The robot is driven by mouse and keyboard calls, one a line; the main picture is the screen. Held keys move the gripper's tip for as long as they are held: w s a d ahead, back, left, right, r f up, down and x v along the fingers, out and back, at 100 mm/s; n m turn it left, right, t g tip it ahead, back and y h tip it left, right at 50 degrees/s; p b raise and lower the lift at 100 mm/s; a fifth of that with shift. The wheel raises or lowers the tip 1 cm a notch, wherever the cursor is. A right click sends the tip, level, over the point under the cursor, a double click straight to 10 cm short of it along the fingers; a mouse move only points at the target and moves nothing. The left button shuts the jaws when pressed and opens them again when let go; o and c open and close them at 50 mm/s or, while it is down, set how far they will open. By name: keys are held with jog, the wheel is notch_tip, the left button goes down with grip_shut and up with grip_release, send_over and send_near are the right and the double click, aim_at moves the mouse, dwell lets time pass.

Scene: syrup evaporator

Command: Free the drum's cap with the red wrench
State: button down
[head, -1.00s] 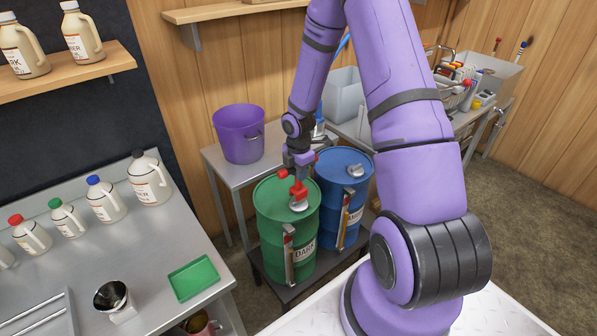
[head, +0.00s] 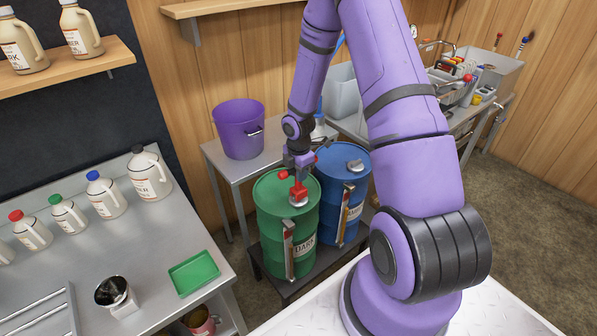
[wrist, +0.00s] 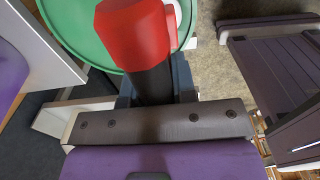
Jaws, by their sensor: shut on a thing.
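My gripper (head: 299,165) is above the lid and shut on the red wrench (head: 298,188), whose lower end is at the cap. I cannot tell how firmly it seats there. In the wrist view the wrench's red part (wrist: 135,32) rises from between the jaws over the green drum (wrist: 75,14).
A blue drum (head: 340,215) with its own silver cap stands close on the right. A purple bucket (head: 238,135) sits on the metal table behind. A counter (head: 150,235) with jugs and a green tray (head: 194,272) is at left.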

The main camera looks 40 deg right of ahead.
jog(key=shift+f, duration=0.55)
dwell(0.5)
jog(key=n, duration=0.5)
jog(key=shift+n, duration=0.4)
jog(key=n, duration=0.5)
jog(key=shift+n, duration=0.3)
jog(key=n, duration=0.5)
jog(key=shift+n, duration=0.3)
